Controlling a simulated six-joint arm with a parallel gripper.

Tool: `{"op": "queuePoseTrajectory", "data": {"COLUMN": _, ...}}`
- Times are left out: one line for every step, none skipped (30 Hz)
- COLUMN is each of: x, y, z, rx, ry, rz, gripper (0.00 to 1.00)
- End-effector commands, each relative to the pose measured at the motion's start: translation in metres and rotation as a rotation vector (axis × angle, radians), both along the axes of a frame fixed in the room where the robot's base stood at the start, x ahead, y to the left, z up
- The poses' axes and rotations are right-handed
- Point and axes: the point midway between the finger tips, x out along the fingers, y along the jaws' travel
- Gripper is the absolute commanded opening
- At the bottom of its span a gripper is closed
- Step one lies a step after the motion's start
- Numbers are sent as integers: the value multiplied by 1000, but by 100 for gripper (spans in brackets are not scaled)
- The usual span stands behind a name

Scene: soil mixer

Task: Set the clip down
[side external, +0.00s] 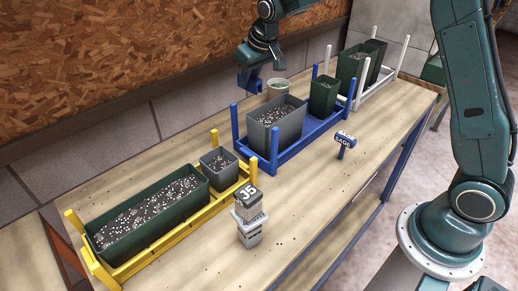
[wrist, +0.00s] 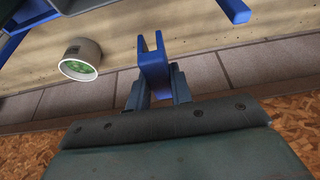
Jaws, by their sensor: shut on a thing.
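A blue clip (wrist: 153,62) with a forked end is between the fingers of my gripper (wrist: 158,88) in the wrist view. My gripper is shut on it. In the side view my gripper (side external: 260,58) hangs over the far edge of the bench, and the blue clip (side external: 249,82) shows beneath it, above and left of the round pale pot (side external: 277,88). The clip looks held up in the air. The exact gap to the bench cannot be told.
A blue rack (side external: 288,152) holds a grey planter and a green pot. A yellow rack (side external: 160,262) and a white rack (side external: 385,77) also hold planters. The bench front is mostly clear.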

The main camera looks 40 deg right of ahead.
Motion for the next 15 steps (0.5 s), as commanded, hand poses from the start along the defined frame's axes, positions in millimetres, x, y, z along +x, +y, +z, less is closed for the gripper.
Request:
{"op": "queuePoseTrajectory", "data": {"x": -2, "y": -2, "z": 2, "rx": 1, "ry": -2, "rz": -13, "gripper": 0}}
{"op": "queuePoseTrajectory", "data": {"x": 0, "y": 4, "z": 3, "rx": 1, "ry": -2, "rz": 6, "gripper": 0}}
{"op": "queuePoseTrajectory", "data": {"x": 1, "y": 9, "z": 4, "rx": 1, "ry": -1, "rz": 24, "gripper": 0}}
{"op": "queuePoseTrajectory", "data": {"x": 1, "y": 12, "z": 5, "rx": 0, "ry": -1, "rz": 36, "gripper": 0}}
{"op": "queuePoseTrajectory", "data": {"x": 2, "y": 15, "z": 7, "rx": 0, "ry": -2, "rz": 48, "gripper": 0}}
{"op": "queuePoseTrajectory", "data": {"x": 3, "y": 19, "z": 8, "rx": 0, "ry": -2, "rz": 63, "gripper": 0}}
{"op": "queuePoseTrajectory", "data": {"x": 3, "y": 22, "z": 9, "rx": 0, "ry": -2, "rz": 75, "gripper": 0}}
{"op": "queuePoseTrajectory", "data": {"x": 4, "y": 26, "z": 10, "rx": 1, "ry": -2, "rz": 90, "gripper": 0}}
{"op": "queuePoseTrajectory", "data": {"x": 4, "y": 33, "z": 12, "rx": 1, "ry": -1, "rz": 116, "gripper": 0}}
{"op": "queuePoseTrajectory", "data": {"x": 5, "y": 38, "z": 14, "rx": 0, "ry": -1, "rz": 133, "gripper": 0}}
{"op": "queuePoseTrajectory", "data": {"x": 5, "y": 42, "z": 15, "rx": 1, "ry": -2, "rz": 150, "gripper": 0}}
{"op": "queuePoseTrajectory", "data": {"x": 6, "y": 48, "z": 17, "rx": 1, "ry": -2, "rz": 173, "gripper": 0}}
{"op": "queuePoseTrajectory", "data": {"x": 6, "y": 55, "z": 19, "rx": 1, "ry": -1, "rz": 197, "gripper": 0}}
{"op": "queuePoseTrajectory", "data": {"x": 6, "y": 61, "z": 20, "rx": 1, "ry": -1, "rz": 223, "gripper": 0}}
{"op": "queuePoseTrajectory", "data": {"x": 6, "y": 69, "z": 23, "rx": 1, "ry": -1, "rz": 255, "gripper": 0}}
